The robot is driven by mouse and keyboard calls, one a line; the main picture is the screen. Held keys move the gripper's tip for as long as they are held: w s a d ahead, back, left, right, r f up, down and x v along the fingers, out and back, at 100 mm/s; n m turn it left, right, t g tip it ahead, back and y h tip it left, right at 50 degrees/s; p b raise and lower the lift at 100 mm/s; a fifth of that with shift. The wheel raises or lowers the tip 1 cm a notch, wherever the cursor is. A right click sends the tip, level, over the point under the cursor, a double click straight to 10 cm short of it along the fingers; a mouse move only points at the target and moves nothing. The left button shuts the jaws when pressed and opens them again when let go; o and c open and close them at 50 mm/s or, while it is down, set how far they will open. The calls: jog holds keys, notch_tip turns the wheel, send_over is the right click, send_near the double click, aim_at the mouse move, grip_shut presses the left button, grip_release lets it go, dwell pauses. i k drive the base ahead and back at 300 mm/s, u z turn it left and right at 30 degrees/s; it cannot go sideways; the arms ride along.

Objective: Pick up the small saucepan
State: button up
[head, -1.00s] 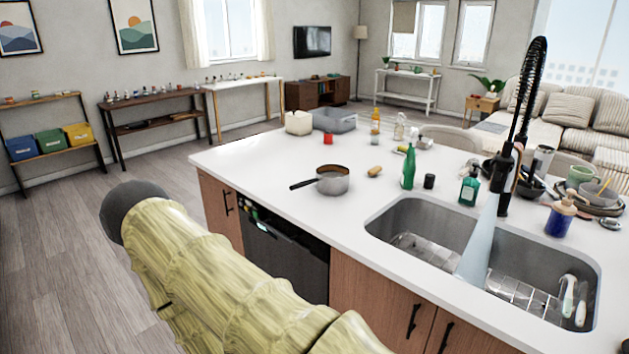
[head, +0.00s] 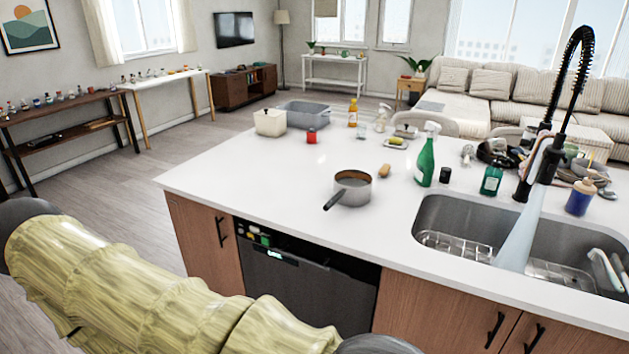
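The small saucepan (head: 354,188) stands upright on the white island top, near its front edge and left of the sink. It is grey metal with a brownish inside. Its dark handle (head: 335,199) points toward me and to the left. My arm, in a yellowish sleeve, crosses the lower left of the head view, well apart from the saucepan. My gripper is not in view.
A potato-like item (head: 385,171), a green spray bottle (head: 426,156) and a dark jar (head: 445,175) stand right of the saucepan. The island's left front is clear.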

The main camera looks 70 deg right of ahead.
aim_at(344, 196)
jog(key=i, duration=0.45)
jog(key=z, duration=2.35)
